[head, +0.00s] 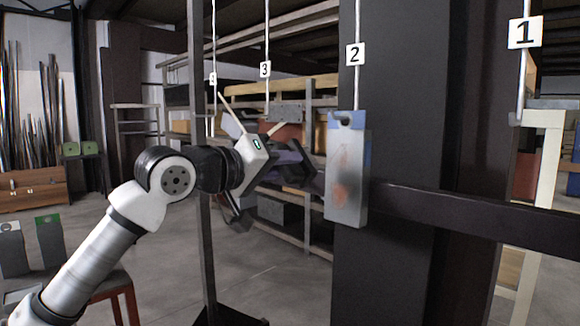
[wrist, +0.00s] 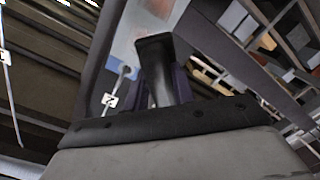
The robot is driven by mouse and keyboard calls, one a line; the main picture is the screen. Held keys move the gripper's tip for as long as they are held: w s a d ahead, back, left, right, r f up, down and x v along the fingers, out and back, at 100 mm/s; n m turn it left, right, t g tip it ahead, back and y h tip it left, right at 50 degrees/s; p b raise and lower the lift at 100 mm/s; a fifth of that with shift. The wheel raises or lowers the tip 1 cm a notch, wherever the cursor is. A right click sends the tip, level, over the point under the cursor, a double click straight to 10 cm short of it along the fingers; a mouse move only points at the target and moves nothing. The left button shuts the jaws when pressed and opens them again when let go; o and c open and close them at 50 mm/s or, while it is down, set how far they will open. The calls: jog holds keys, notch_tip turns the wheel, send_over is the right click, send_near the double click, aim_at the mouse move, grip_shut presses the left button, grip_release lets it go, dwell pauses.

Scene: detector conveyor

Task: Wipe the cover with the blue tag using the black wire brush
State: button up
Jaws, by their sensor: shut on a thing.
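A grey cover (head: 346,195) with blue (head: 333,121) at its upper corner and right edge hangs upright at the number 2 wire. A reddish smear marks its face. My gripper (head: 300,173) is just left of the cover, pointing at it, shut on a dark thing that I take for the black wire brush. Gripper and brush are hard to tell apart, and the bristles are not clear. Whether it touches the cover, I cannot tell. In the wrist view, a dark finger (wrist: 163,70) stands in front of the cover (wrist: 125,42), hiding part of it.
A dark horizontal rail (head: 465,213) and a thick dark post (head: 400,110) stand behind the cover. A thin upright post (head: 203,210) is close to my arm. Floor shows between there and the posts.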

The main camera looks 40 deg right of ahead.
jog(key=a, duration=0.3)
jog(key=shift+s+r, duration=0.15)
dwell(0.4)
dwell(0.5)
